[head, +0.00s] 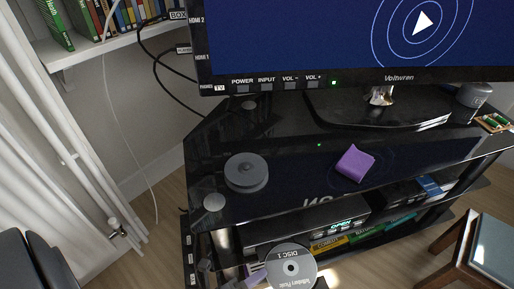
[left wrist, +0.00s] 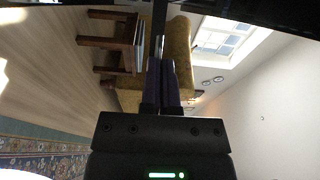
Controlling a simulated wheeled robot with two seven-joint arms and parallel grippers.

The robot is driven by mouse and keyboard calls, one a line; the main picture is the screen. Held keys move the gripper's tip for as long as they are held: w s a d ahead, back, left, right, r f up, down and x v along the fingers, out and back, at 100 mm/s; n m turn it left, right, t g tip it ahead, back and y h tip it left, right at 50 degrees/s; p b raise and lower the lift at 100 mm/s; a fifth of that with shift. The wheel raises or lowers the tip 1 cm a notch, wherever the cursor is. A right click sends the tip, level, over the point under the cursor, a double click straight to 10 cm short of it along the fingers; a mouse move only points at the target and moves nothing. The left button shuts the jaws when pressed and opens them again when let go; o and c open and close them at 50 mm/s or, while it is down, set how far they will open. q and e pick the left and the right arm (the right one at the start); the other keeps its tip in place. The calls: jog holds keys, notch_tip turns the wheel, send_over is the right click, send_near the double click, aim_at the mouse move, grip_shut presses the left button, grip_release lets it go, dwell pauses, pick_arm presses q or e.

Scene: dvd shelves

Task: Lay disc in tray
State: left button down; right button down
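A grey disc (head: 291,267) labelled "DISC 1" shows label up at the bottom of the head view, in front of the stand. My left gripper (head: 262,274) is at the disc's left edge, partly cut off by the frame. In the left wrist view its two fingers (left wrist: 161,78) are close together, with a thin edge between their tips, so it is shut on the disc. The black player (head: 305,227) on the stand's middle shelf has a lit "OPEN" display. The tray cannot be made out; the disc covers the area before the player. My right gripper is not in view.
The black glass TV stand (head: 292,186) carries a round grey object (head: 246,172), a purple cloth (head: 354,163) and the television (head: 350,40). Cases (head: 365,237) lie under the player. A wooden stool (head: 462,248) stands at right.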

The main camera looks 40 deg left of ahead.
pick_arm(q)
jog(key=shift+w+d+f, duration=0.1)
jog(key=shift+d+f, duration=0.05)
dwell(0.8)
jog(key=c, duration=0.8)
grip_release()
